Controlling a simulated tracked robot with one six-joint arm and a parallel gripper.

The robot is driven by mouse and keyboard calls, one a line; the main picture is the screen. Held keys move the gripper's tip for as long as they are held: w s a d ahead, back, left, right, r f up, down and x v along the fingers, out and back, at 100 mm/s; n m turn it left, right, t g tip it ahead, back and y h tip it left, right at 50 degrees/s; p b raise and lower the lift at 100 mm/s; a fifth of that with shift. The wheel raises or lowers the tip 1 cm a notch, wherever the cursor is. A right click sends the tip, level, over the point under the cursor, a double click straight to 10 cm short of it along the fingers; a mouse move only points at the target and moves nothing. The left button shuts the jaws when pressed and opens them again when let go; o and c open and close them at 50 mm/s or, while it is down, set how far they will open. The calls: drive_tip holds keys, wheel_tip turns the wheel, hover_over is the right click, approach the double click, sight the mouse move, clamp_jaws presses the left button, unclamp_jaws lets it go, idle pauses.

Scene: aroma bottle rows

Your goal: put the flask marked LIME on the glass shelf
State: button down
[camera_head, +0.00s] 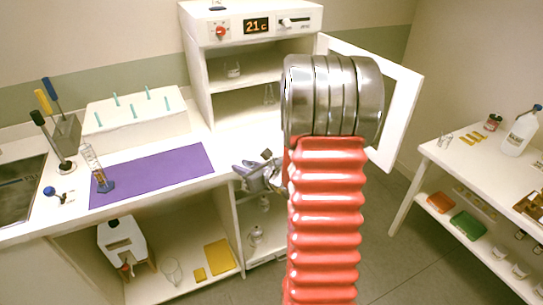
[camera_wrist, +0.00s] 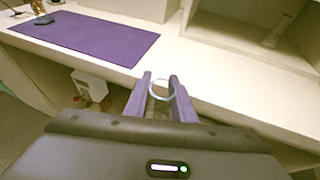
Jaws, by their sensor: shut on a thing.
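My gripper (camera_head: 262,174) is at the front edge of the white counter, left of my red arm sleeve. In the wrist view, my gripper (camera_wrist: 160,92) has its purple fingers shut on a clear glass vessel (camera_wrist: 161,82), seen as a round rim. Its body and any LIME marking are hidden. A white cabinet (camera_head: 201,85) with a 21c display holds a small glass vessel (camera_head: 233,70) on its upper level and a glass flask (camera_head: 268,94) on its lower level. That flask also shows in the wrist view (camera_wrist: 277,33). I cannot tell which shelf is glass.
The cabinet door (camera_head: 398,112) stands open to the right, partly behind my arm. A purple mat (camera_head: 155,172) with a cylinder (camera_head: 96,168) on it lies left. Glassware (camera_head: 255,237) stands below the counter. A side table (camera_head: 460,170) stands right.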

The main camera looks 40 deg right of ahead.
drive_tip(key=w+a+f+n+g+y, duration=0.1)
drive_tip(key=a+n+y, duration=0.2)
drive_tip(key=a, duration=2.5)
drive_tip(key=shift+f+n+y, duration=0.4)
drive_tip(key=shift+y, duration=0.2)
